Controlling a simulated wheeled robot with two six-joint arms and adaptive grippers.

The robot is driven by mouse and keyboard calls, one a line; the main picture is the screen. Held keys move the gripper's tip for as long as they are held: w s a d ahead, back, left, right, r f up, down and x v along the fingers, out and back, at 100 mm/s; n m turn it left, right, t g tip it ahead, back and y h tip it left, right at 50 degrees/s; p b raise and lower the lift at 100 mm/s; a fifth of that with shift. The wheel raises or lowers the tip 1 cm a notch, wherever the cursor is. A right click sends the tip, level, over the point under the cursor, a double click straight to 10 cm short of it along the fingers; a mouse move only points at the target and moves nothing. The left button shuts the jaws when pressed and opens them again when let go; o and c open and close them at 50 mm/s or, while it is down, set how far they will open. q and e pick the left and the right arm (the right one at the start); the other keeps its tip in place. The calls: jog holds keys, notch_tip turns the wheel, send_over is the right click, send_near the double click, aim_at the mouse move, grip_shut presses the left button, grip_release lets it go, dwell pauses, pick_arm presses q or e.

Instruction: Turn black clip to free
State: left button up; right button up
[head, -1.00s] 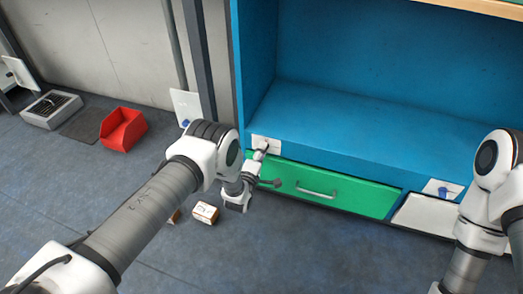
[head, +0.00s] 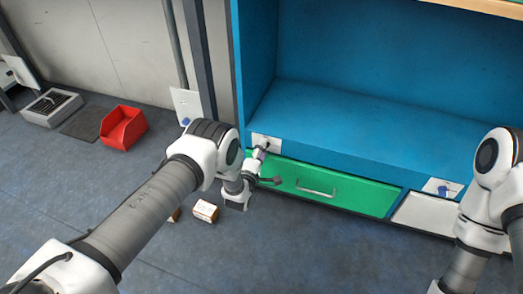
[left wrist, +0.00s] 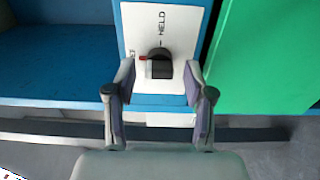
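The black clip (left wrist: 160,64) is a small round knob on a white plate (left wrist: 139,22) on the blue cabinet front. In the left wrist view a red mark on it points left, towards a small label that is partly cut off by my finger; the word HELD reads along the plate above the knob. My left gripper (left wrist: 160,75) is open, one finger on each side of the clip, with gaps visible. In the head view my left gripper (head: 262,153) is at the plate (head: 273,141), largely covering the clip. My right gripper is out of view.
A green drawer (head: 340,190) with a handle lies right of the plate. A blue clip (head: 444,190) sits on another plate further right. A red bin (head: 123,127), a grey box (head: 51,108) and a small carton (head: 206,211) are on the floor. The blue shelf (head: 370,125) is empty.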

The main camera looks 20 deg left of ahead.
pick_arm(q)
jog(key=s, duration=1.2)
jog(key=shift+a, duration=0.2)
